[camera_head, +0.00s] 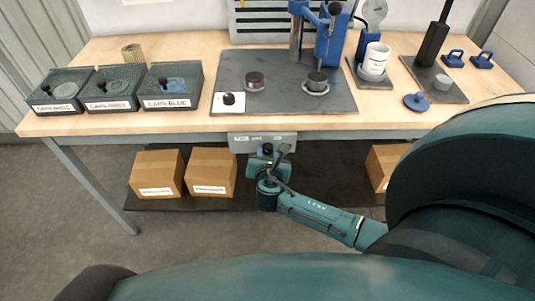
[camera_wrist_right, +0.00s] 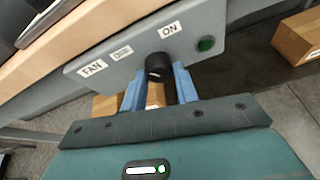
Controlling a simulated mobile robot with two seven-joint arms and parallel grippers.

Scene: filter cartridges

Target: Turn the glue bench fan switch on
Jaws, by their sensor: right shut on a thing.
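The fan switch panel (camera_head: 262,142) is a grey box under the front edge of the bench. In the right wrist view the panel (camera_wrist_right: 130,58) carries the labels FAN and ON, with a smaller label between them that I cannot read surely. A black knob (camera_wrist_right: 158,66) sticks out below the labels. A green lamp or button (camera_wrist_right: 206,44) sits beside ON; I cannot tell if it is lit. My right gripper (camera_head: 267,158) is at the panel, its blue fingers (camera_wrist_right: 157,82) shut on the knob, one on each side. The knob's pointing direction is unclear. My left gripper is out of view.
The wooden bench (camera_head: 190,121) overhangs the panel. It holds labelled dark trays (camera_head: 110,88), a grey mat (camera_head: 230,65) with a blue press, and a white cup (camera_head: 375,60). Cardboard boxes (camera_head: 211,170) stand on the lower shelf, left of my gripper.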

